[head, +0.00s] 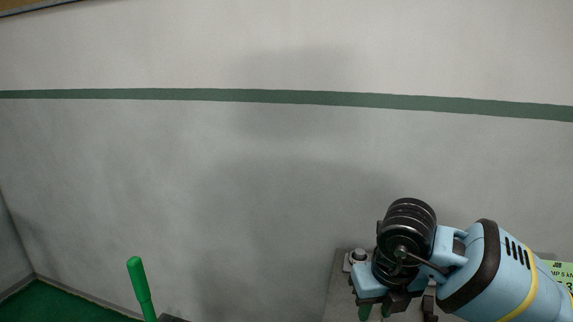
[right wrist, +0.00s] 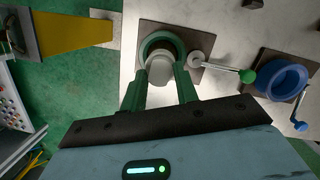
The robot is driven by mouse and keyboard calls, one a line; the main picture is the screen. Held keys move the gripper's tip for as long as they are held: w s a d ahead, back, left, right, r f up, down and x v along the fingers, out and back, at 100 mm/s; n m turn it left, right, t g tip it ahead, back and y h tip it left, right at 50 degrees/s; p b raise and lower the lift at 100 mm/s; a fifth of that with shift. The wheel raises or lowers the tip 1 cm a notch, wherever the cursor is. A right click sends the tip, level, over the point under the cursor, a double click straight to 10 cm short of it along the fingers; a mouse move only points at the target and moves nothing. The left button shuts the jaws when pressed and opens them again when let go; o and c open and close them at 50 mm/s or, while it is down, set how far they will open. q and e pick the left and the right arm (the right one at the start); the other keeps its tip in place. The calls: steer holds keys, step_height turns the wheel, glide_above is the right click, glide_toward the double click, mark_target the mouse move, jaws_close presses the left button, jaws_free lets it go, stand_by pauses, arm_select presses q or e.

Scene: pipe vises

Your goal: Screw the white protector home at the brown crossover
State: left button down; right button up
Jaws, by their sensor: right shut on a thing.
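My right gripper (right wrist: 159,72) is shut on a pale grey-white round piece, which I take as the white protector (right wrist: 161,70); it sits between the two green fingers. The piece is in front of the opening of a green ring-shaped vise (right wrist: 150,43); I cannot tell whether it is seated or how far it is threaded. In the head view the right gripper (head: 375,311) is at the bottom edge, pointing down, and the protector is hidden. No brown crossover can be made out. My left gripper is not in view.
A lever with a green knob (right wrist: 247,76) is right of the green vise. A blue vise (right wrist: 283,79) with a crank stands farther right. A yellow piece (right wrist: 75,35) is at upper left, over green floor. In the head view a green handle (head: 139,281) stands at lower left.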

steer(key=shift+r+m+p, duration=0.15)
steer(key=shift+m+p, duration=0.25)
steer(key=shift+m, duration=0.1)
steer(key=shift+m+h+p, duration=0.3)
steer(key=shift+m+p, duration=0.2)
steer(key=shift+m, duration=0.3)
steer(key=shift+a+m+p, duration=0.1)
steer(key=shift+m+p, duration=0.35)
steer(key=shift+m, duration=0.55)
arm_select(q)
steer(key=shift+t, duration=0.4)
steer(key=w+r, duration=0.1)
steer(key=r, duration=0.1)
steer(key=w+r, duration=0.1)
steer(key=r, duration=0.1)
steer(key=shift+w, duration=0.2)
arm_select(e)
steer(key=shift+f, duration=0.2)
